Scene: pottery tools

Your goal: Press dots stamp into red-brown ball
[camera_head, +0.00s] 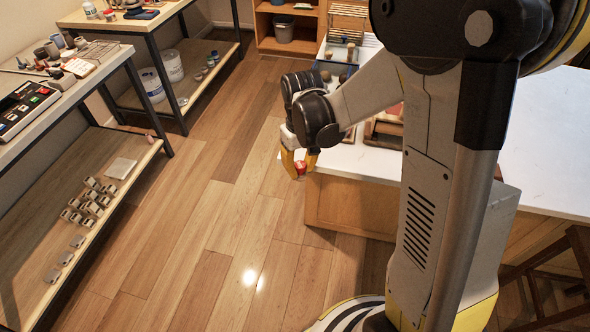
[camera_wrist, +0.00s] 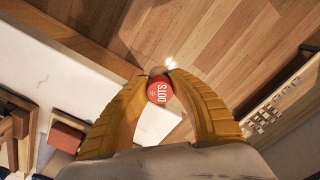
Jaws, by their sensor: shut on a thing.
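My gripper (camera_head: 300,164) has yellow fingers, and it is shut on the dots stamp (camera_head: 300,168). In the wrist view the round red face of the dots stamp (camera_wrist: 159,90) shows the word DOTS, held between the two fingertips (camera_wrist: 160,80). The gripper is in the air over the wood floor, just left of the white table's near corner. I cannot make out the red-brown ball in either view.
The white-topped table (camera_head: 350,160) stands right of my gripper, with wooden trays on it partly hidden by my arm. A shelf unit (camera_head: 95,215) with small grey pieces stands at the left. The wood floor (camera_head: 215,235) between them is clear.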

